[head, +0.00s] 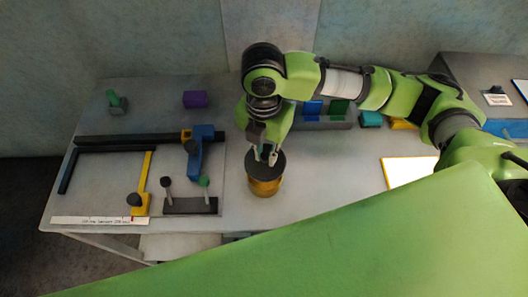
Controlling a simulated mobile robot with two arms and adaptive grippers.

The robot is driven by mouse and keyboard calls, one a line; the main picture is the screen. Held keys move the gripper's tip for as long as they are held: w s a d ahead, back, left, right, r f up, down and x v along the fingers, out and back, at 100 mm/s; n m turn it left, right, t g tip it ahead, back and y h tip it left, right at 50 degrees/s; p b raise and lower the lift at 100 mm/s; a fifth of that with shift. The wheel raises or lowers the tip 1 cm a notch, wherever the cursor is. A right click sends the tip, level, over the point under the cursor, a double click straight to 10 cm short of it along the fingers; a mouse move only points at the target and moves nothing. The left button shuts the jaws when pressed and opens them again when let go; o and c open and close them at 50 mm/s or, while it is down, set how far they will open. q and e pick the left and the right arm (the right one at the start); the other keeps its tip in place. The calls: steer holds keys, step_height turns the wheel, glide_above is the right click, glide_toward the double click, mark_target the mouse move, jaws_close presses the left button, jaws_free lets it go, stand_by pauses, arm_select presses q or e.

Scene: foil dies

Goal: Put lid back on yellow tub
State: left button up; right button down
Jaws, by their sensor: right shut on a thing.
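The yellow tub (265,187) stands on the grey table, a little left of the middle of the head view. A dark round lid (262,169) is at the tub's top; whether it is fully seated or just above the rim I cannot tell. My right gripper (265,156) points down over the tub from above. Its fingers are shut on the lid, at the lid's upper middle. My left gripper is not in the head view.
A black stand with knobs (190,206) and a blue and yellow clamp (193,152) lie left of the tub. Blue and green pieces (339,108) stand in a grey holder behind. A yellow-edged white sheet (408,172) lies right. The table between tub and sheet is clear.

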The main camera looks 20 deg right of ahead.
mark_target(265, 165)
step_height(265, 165, down, 3)
steer(key=b, duration=0.3)
steer(key=shift+f, duration=0.15)
steer(key=shift+f+b, duration=0.45)
steer(key=shift+f, duration=0.55)
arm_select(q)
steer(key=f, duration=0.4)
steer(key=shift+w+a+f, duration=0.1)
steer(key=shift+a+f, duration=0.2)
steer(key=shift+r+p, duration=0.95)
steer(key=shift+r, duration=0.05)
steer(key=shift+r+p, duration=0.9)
arm_select(e)
steer(key=shift+f, duration=0.15)
stand_by(0.6)
steer(key=c, duration=1.9)
jaws_free()
